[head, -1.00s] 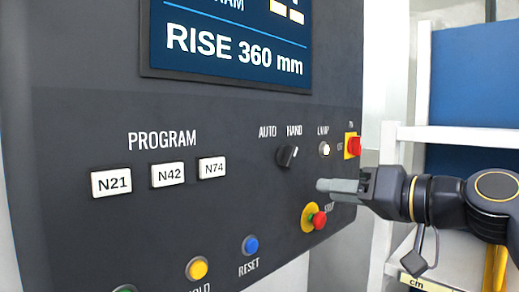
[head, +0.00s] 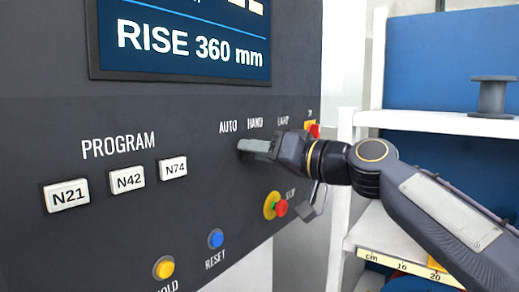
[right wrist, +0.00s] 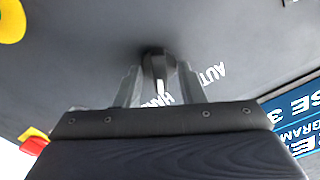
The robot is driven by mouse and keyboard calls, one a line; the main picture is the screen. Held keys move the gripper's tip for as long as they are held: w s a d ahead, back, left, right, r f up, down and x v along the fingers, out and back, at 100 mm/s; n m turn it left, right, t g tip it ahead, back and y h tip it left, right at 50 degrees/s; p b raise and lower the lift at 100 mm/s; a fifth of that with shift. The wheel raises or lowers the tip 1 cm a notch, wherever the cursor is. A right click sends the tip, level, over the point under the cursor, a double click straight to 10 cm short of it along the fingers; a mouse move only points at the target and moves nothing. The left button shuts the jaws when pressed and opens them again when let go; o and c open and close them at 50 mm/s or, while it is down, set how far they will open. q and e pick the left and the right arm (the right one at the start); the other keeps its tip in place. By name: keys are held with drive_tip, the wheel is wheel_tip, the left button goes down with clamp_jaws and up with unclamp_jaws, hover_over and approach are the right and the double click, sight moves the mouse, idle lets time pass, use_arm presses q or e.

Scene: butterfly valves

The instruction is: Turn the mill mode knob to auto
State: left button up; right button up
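The mode knob is a black knob with a white pointer line, on the dark control panel (head: 60,115) under the words AUTO (head: 228,127) and HAND (head: 255,123). In the right wrist view the knob (right wrist: 154,66) stands between my right gripper's two fingers (right wrist: 157,80), with a visible gap at each side. Its white line points toward the partly covered HAND label. In the head view my right gripper (head: 245,148) reaches the panel from the right and mostly hides the knob. My left gripper is not in view.
A red stop button (head: 281,208) on a yellow ring is below the gripper. A blue reset button (head: 215,238), a yellow button (head: 164,267) and white program buttons (head: 127,179) are lower and left. White shelves (head: 440,124) stand at the right.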

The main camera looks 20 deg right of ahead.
drive_tip(key=shift+c, duration=0.2)
clamp_jaws()
drive_tip(key=shift+s+n+b, duration=0.1)
drive_tip(key=shift+n+b, duration=4.5)
drive_tip(key=shift+n, duration=1.4)
